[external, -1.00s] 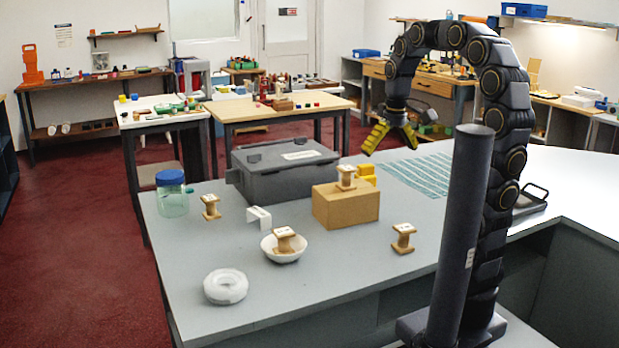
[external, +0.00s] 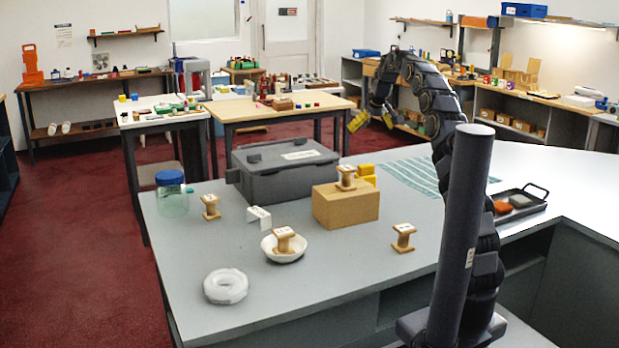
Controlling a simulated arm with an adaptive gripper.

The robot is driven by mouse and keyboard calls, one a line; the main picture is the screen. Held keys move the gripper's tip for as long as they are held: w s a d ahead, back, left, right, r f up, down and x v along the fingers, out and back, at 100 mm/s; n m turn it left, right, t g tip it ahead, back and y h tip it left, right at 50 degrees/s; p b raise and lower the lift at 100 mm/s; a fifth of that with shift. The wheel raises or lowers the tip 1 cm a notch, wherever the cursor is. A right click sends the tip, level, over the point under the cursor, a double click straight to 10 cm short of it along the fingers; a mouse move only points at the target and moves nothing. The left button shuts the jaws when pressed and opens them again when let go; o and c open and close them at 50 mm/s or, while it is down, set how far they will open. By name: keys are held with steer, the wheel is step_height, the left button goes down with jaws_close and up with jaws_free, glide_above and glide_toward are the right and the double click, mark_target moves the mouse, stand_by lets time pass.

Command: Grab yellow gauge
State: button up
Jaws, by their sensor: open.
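The yellow gauge (external: 365,170) appears as a small stepped yellow block behind the right end of the cardboard box on the grey counter. The box hides its lower part, and I cannot tell if it is one piece or two. My gripper (external: 373,119) has yellow fingers and is open and empty. It hangs in the air above and beyond the gauge, apart from it, near the far side of the counter.
A wooden spool (external: 346,178) stands on the cardboard box (external: 345,208). A grey case (external: 285,172) lies to the left. A white bowl (external: 270,250) holds another spool. A black tray (external: 522,205) is at right. The counter's front middle is clear.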

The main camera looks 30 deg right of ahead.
glide_above(366, 175)
steer(key=s, duration=0.1)
steer(key=f, duration=0.8)
steer(key=shift+s+a, duration=0.2)
steer(key=x, duration=0.2)
steer(key=shift+f, duration=0.3)
steer(key=x, duration=0.3)
steer(key=d+x, duration=0.1)
steer(key=x, duration=0.1)
steer(key=c, duration=1.2)
